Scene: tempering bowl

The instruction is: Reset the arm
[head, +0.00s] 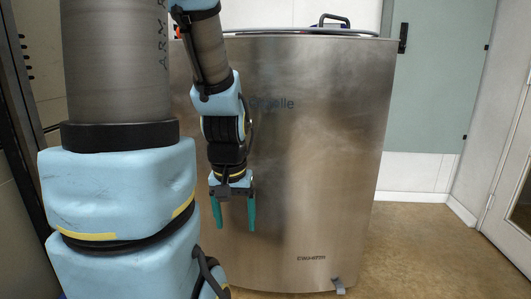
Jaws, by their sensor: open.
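My gripper (233,213) hangs pointing down in the head view, left of the picture's middle. Its two green fingers are apart and nothing shows between them. It appears in front of the large brushed-steel tempering bowl (320,150); I cannot tell the exact gap to the steel wall. My arm is bent, with its upper links filling the left side of the view and hiding part of the bowl's left side.
A black handle (335,20) shows above the bowl's rim. A grey-green door or panel (435,75) is on the back wall at right. The brown floor (425,245) is clear to the right of the bowl. A dark frame stands at the far left edge.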

